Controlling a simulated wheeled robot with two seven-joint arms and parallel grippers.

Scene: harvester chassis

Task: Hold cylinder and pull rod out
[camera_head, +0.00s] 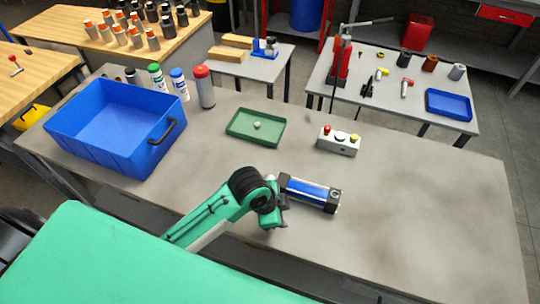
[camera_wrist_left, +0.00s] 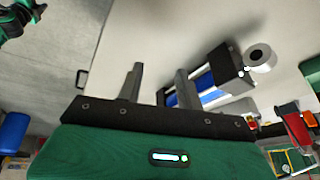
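The blue cylinder (camera_head: 312,193) with dark end caps lies on the grey workbench (camera_head: 420,215), right of my left gripper. In the left wrist view the cylinder (camera_wrist_left: 206,88) lies behind and right of the right finger, with a pale round piece (camera_wrist_left: 261,57) at its far end. I cannot tell how much rod shows. My left gripper (camera_head: 278,216) is beside the cylinder's left end. In the wrist view its fingers (camera_wrist_left: 159,82) stand apart with nothing held between them. A green and black part at the wrist view's top left looks like my other arm; its fingers are unclear.
A blue bin (camera_head: 88,140) stands at the bench's left, with several bottles behind it. A green tray (camera_head: 240,133) holding a small part and a grey button box (camera_head: 338,141) lie behind the cylinder. The bench's right side is clear.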

